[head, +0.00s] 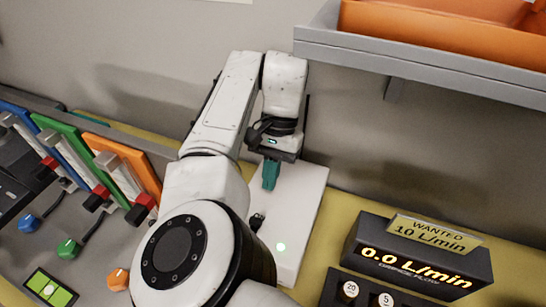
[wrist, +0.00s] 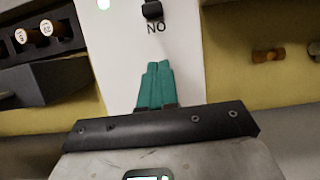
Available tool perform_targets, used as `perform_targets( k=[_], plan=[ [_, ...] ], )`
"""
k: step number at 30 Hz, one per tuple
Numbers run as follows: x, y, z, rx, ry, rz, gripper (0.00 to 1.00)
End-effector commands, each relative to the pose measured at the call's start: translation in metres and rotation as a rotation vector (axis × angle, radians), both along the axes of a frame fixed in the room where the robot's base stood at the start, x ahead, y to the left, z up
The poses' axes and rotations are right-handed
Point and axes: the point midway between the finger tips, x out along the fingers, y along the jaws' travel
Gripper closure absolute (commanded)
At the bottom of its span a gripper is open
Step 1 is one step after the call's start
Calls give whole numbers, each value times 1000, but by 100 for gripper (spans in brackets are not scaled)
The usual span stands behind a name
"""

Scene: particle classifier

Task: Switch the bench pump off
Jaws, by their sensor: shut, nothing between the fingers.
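The bench pump is a white box (head: 302,200) standing against the wall. It also fills the middle of the wrist view (wrist: 186,50). A pale green light (head: 281,247) glows on its top. A small black switch (head: 257,220) sits on the same face, partly hidden by my arm in the head view. In the wrist view the switch (wrist: 152,10) is at the top edge, beside upside-down lettering that reads ON. My gripper (head: 269,187), with teal fingers, is shut and empty over the pump. Its fingertips (wrist: 157,66) point towards the switch, apart from it in the picture.
A dark display box (head: 418,255) reads 0.0 L/min, with a sign (head: 433,233) saying WANTED 10 L/min. A grey shelf (head: 430,65) with an orange bin overhangs at right. Coloured lever panels (head: 123,165) stand left.

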Motion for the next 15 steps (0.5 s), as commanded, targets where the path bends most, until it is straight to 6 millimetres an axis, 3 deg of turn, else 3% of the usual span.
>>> perform_targets(
  k=[3,9,15],
  plan=[
    [-9,4,-20,1,2,2,100],
    [-33,14,-19,2,-1,1,100],
    [-45,17,-20,1,-1,0,100]
  ],
)
